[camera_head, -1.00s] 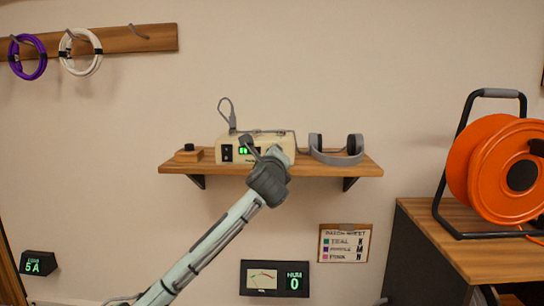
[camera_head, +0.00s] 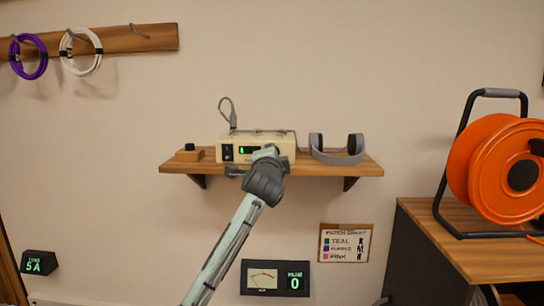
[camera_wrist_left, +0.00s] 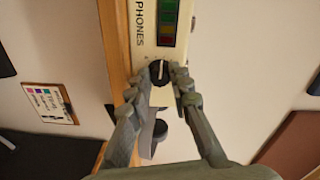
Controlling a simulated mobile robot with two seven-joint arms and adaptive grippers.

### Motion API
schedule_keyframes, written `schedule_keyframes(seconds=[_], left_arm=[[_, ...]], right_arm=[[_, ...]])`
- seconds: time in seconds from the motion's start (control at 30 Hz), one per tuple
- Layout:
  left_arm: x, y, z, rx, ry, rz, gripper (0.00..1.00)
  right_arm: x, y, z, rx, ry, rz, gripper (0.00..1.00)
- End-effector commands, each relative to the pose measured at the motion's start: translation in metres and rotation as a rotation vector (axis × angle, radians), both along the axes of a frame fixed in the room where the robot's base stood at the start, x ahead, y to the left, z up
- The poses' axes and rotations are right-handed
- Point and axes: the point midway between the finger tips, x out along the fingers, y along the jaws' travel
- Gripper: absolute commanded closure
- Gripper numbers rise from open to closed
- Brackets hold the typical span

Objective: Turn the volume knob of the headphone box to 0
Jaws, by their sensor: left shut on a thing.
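The cream headphone box (camera_head: 227,142) stands on the wooden shelf, with a small green display (camera_head: 242,150) on its front. Its digits are small; I seem to see a narrow single figure. In the left wrist view the box front (camera_wrist_left: 145,30) shows the word PHONES, a coloured level strip and the black volume knob (camera_wrist_left: 158,72) with a white pointer line. My left gripper (camera_wrist_left: 160,76) has its fingers on either side of the knob and is shut on it. In the head view my left gripper (camera_head: 265,153) covers the knob. My right gripper is not in view.
Grey headphones (camera_head: 338,157) lie on the shelf (camera_head: 200,167) right of the box. A small wooden block with a black knob (camera_head: 189,154) stands left of it. An orange cable reel (camera_head: 490,170) stands on a cabinet at right. The wall below the shelf holds a meter panel (camera_head: 262,279).

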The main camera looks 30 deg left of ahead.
Motion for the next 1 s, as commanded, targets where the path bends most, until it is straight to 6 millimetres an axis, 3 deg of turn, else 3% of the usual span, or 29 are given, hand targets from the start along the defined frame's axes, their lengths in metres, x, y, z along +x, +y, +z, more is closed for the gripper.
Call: schedule_keyframes(seconds=[0.6, 1.0], left_arm=[[0.0003, -0.0010, -0.0027, -0.491, -0.296, 0.000, 1.00], [0.0003, -0.0009, -0.0029, -0.685, -0.415, 0.000, 1.00]], right_arm=[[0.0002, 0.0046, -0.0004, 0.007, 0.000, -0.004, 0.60], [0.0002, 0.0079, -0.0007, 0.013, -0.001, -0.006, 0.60]])
